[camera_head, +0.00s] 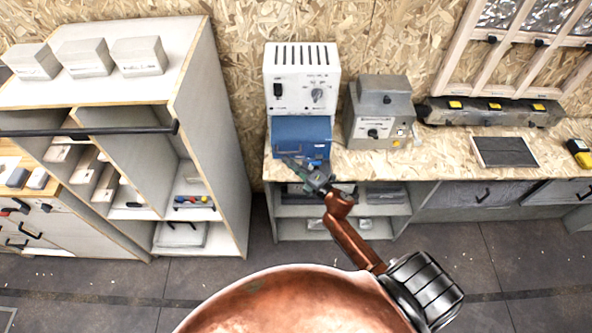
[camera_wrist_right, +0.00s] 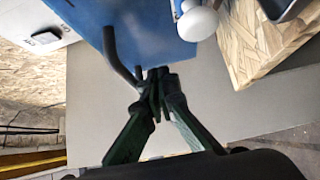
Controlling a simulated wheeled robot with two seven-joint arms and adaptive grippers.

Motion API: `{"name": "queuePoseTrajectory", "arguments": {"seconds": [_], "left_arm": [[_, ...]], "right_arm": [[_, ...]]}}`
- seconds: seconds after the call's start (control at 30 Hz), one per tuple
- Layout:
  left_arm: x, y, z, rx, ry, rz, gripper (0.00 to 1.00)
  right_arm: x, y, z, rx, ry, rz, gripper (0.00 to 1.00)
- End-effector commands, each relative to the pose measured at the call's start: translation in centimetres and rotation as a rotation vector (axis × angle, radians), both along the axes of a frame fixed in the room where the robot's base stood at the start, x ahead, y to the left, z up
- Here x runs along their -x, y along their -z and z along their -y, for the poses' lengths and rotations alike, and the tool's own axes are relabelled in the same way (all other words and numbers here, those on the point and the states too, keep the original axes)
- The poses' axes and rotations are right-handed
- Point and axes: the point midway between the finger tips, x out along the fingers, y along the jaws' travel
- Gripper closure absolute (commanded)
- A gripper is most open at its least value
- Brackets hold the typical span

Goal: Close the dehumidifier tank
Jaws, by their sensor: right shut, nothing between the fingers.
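The dehumidifier has a white upper housing (camera_head: 302,78) with vent slots, a dark switch and a dial, and stands at the left end of the wooden bench. Its blue tank (camera_head: 300,130) is below the housing and seems to stick out at the front; how far is hard to tell. My right gripper (camera_head: 287,161) is at the tank's lower front, partly covering it. In the right wrist view the blue tank (camera_wrist_right: 165,22) is close, with a dark bar handle (camera_wrist_right: 118,58). The shut, empty fingertips (camera_wrist_right: 157,80) are beside the handle's end; contact is unclear. My left gripper is out of view.
A grey box device (camera_head: 378,110) stands right of the dehumidifier on the bench (camera_head: 430,158). A tall shelf unit (camera_head: 215,130) is at the left, with a narrow gap between. Open shelves are under the bench. A white rounded part (camera_wrist_right: 197,22) is near the tank.

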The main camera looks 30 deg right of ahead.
Motion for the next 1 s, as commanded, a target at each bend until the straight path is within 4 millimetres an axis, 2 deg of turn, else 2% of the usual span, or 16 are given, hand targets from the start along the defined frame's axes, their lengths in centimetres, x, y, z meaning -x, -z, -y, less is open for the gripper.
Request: {"name": "queuePoseTrajectory", "arguments": {"seconds": [0.2, 0.63, 0.77, 0.87, 1.0], "left_arm": [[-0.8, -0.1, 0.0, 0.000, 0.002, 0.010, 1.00], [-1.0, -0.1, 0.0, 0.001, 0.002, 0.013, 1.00], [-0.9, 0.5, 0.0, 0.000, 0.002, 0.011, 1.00], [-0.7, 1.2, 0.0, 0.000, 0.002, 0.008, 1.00], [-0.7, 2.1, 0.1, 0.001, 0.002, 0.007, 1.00]], "right_arm": [[-1.8, 0.0, 1.1, 0.000, -0.001, 0.000, 1.00], [-2.1, 0.0, 1.4, 0.000, -0.001, 0.000, 1.00], [-3.1, 0.2, 1.9, 0.002, -0.002, 0.000, 1.00], [-4.3, 0.3, 2.8, 0.002, 0.000, 0.000, 1.00], [-5.3, 0.4, 5.6, 0.004, 0.023, -0.002, 1.00]]}}
